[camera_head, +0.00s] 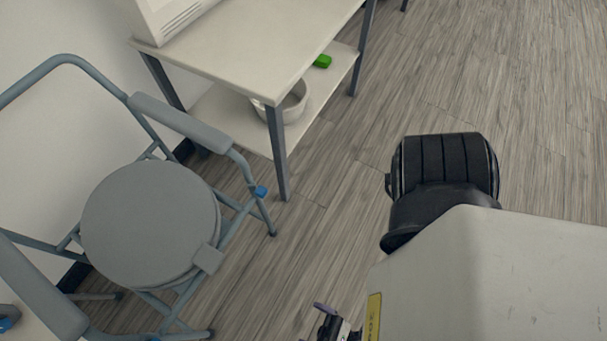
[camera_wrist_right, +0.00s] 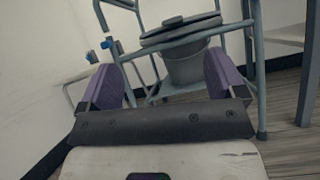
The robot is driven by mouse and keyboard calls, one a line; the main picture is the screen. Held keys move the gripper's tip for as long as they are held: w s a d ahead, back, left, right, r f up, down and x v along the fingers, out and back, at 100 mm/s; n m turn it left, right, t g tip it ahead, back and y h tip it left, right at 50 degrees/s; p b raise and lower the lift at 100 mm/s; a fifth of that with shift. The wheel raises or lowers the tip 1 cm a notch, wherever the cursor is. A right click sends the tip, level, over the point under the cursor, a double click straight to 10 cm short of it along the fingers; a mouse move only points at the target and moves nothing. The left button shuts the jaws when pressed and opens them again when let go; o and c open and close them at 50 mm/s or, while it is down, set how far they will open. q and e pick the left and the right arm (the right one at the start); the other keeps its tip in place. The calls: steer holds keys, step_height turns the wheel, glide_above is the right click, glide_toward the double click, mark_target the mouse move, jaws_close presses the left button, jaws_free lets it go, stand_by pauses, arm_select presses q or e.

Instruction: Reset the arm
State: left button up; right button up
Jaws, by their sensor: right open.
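My right gripper (camera_wrist_right: 165,78) is open in the right wrist view, with two purple fingers spread wide and nothing between them. Beyond them stands the grey commode chair (camera_wrist_right: 252,45), its bucket (camera_wrist_right: 187,65) showing under the seat. The fingers overlap the chair in the picture; I see no clear contact. In the head view a small purple-tipped part (camera_head: 324,309) shows at the bottom edge; most of that arm is hidden or out of frame. My left gripper is not in view.
In the head view the commode chair (camera_head: 150,222) stands at the left by the wall. A table (camera_head: 255,50) stands behind it, with a white basin (camera_head: 292,104) and a green item (camera_head: 322,61) on its lower shelf. Wooden floor (camera_head: 330,210) between is clear.

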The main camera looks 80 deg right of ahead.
steer(key=w+d+f+m+g+p, duration=0.1)
steer(key=w+d+m+g, duration=0.2)
steer(key=m+g, duration=0.4)
steer(key=w+d+f+m+g+y+p, duration=0.1)
steer(key=w+d+m+g, duration=0.15)
steer(key=m+g, duration=0.45)
steer(key=w+d+f+m+g+p, duration=0.1)
steer(key=w+d+m+g, duration=0.15)
steer(key=m+g, duration=0.45)
steer(key=w+d+r+m+t+y+p, duration=0.1)
steer(key=d+r+m+y+p, duration=0.15)
steer(key=r+p, duration=0.7)
steer(key=w+d+r+m+t+y+p, duration=0.1)
steer(key=d+r+m+y+p, duration=0.2)
steer(key=r, duration=1.2)
steer(key=w+d+r+m+y+p, duration=0.25)
steer(key=r+p, duration=0.55)
steer(key=r, duration=0.4)
arm_select(q)
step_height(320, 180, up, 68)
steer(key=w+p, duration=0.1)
steer(key=p, duration=4.3)
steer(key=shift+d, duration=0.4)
arm_select(e)
step_height(320, 180, up, 43)
steer(key=s+d+h, duration=0.1)
steer(key=s, duration=0.1)
steer(key=shift+s+d+f, duration=0.2)
steer(key=shift+s+d, duration=0.1)
steer(key=shift+s, duration=0.1)
